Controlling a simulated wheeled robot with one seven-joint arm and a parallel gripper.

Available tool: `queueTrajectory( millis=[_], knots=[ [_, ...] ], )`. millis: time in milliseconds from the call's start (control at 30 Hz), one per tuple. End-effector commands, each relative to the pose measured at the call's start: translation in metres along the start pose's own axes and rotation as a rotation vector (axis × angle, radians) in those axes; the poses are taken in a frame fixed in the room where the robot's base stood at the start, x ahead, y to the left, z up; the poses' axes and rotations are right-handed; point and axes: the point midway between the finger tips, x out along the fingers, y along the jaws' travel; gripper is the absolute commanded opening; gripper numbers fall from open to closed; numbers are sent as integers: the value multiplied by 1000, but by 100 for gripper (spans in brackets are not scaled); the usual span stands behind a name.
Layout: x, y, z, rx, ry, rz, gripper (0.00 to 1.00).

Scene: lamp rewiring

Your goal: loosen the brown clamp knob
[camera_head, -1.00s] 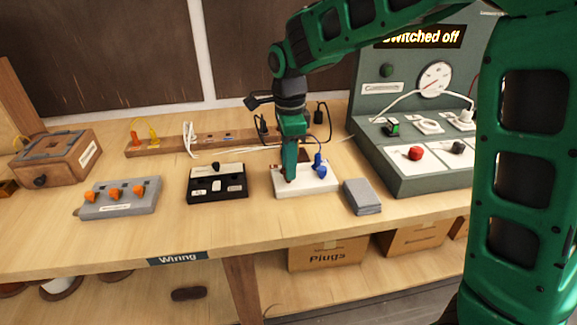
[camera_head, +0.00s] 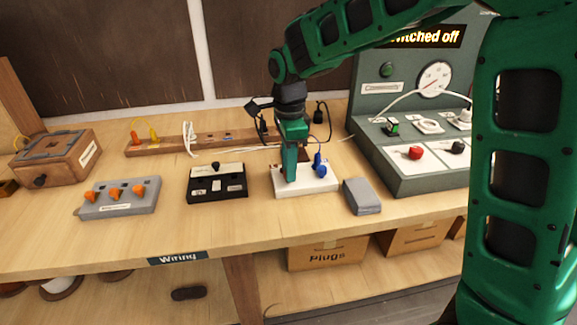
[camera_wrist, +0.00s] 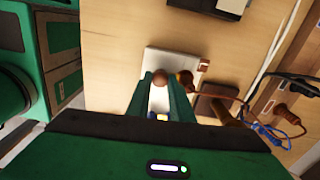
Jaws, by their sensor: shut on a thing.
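My gripper (camera_head: 289,178) points straight down at the left part of a white block (camera_head: 305,190) on the bench. In the wrist view my gripper (camera_wrist: 162,82) is shut on the brown clamp knob (camera_wrist: 160,77), a round brown piece between the fingertips above the white block (camera_wrist: 176,55). The fingers hide most of the knob in the head view. Another brown piece (camera_wrist: 185,79) with a brown wire stands just beside the right finger.
A black switch box (camera_head: 217,190) lies left of the block and a grey box (camera_head: 362,196) lies right of it. A green test panel (camera_head: 428,180) stands further right. Cables and a wooden rail (camera_head: 170,147) lie behind. The bench front is clear.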

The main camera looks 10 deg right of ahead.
Motion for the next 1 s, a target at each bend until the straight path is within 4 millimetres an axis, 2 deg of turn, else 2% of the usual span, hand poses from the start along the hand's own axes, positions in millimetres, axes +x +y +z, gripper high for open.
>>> queueTrajectory(
  millis=[267, 1000],
  knots=[
    [-2, -3, -1, -183, -1, -8, 0],
    [-3, -6, 0, -884, 2, -12, 0]
  ],
)
